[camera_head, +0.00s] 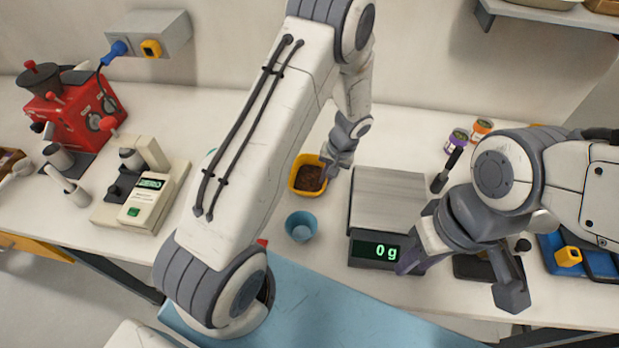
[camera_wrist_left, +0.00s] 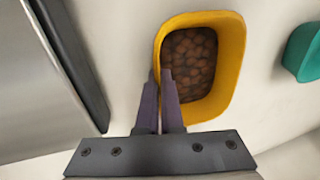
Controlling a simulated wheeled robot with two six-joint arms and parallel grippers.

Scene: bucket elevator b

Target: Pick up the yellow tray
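The yellow tray (camera_head: 294,186) holds brown beans and stands on the white worktop, left of the scale. It fills the upper middle of the left wrist view (camera_wrist_left: 235,50). My left gripper (camera_head: 328,171) reaches down at the tray's right side. In the left wrist view its two fingers (camera_wrist_left: 159,76) lie close together across the tray's near wall, one inside and one outside, shut on that wall. My right gripper (camera_head: 460,280) is open and empty, with its fingers wide apart at the front right of the scale.
A scale (camera_head: 388,200) reading 0 g stands right of the tray, and a blue cup (camera_head: 301,226) in front of it. A red grinder (camera_head: 75,115) and a cream device (camera_head: 140,190) are at the left. Small jars (camera_head: 457,138) stand behind my right arm.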

